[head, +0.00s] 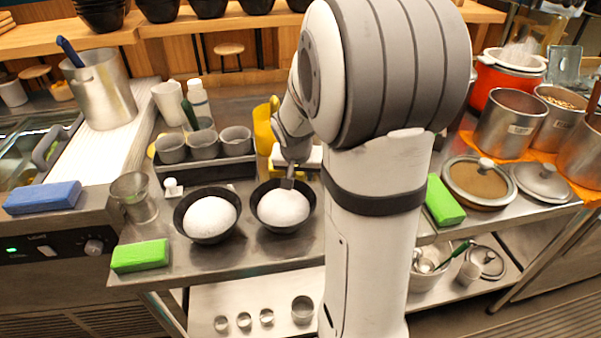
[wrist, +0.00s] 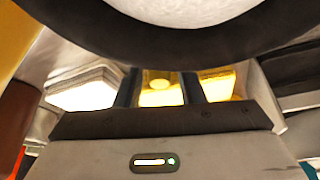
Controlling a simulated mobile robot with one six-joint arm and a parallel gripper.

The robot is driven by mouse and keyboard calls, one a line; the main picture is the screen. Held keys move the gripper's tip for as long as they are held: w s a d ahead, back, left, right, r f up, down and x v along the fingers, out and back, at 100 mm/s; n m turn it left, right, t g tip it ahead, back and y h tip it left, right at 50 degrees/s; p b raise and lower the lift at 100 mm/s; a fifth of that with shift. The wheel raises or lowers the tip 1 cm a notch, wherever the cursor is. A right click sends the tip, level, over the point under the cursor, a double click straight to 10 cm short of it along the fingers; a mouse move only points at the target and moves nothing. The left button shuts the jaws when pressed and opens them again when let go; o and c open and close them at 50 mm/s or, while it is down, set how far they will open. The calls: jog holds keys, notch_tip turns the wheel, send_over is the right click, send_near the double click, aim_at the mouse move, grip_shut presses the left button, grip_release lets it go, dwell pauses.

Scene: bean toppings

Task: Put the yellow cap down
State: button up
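In the head view my gripper (head: 288,180) is low over the back of the right dark bowl (head: 262,222), which holds a white mound (head: 283,207). In the wrist view its two dark fingers (wrist: 160,92) stand apart. A yellow thing with a round detail (wrist: 160,88) fills the gap between them. More yellow (wrist: 217,86) shows right of the right finger. I cannot tell whether the yellow in the gap is the cap, or whether it is gripped or behind. No separate yellow cap is clear in the head view.
A second dark bowl (head: 182,228) stands left of the first. Behind are a rack of metal cups (head: 205,174) and a yellow container (head: 263,128). Green blocks (head: 140,256) lie on the counter, one at front left. Some bare steel counter (head: 260,252) shows in front of the bowls.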

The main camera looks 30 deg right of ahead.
jog(key=shift+o, duration=0.5)
jog(key=shift+r, duration=0.1)
jog(key=shift+r, duration=0.2)
jog(key=p+v, duration=0.1)
jog(key=v, duration=1)
jog(key=shift+s+a+r, duration=0.1)
jog(key=shift+r, duration=0.05)
jog(key=s+a+f+n+y, duration=0.1)
jog(key=s+a+n, duration=0.1)
jog(key=s, duration=0.3)
jog(key=s+a+f+n+g+y, duration=0.1)
jog(key=s+a+n, duration=0.1)
jog(key=s+a, duration=0.3)
jog(key=s+a+f+n, duration=0.1)
jog(key=s+a+n, duration=0.1)
jog(key=s+a, duration=0.2)
jog(key=shift+s+a+n+g+y, duration=0.1)
jog(key=shift+s+n+g+y, duration=0.25)
jog(key=shift+s, duration=0.25)
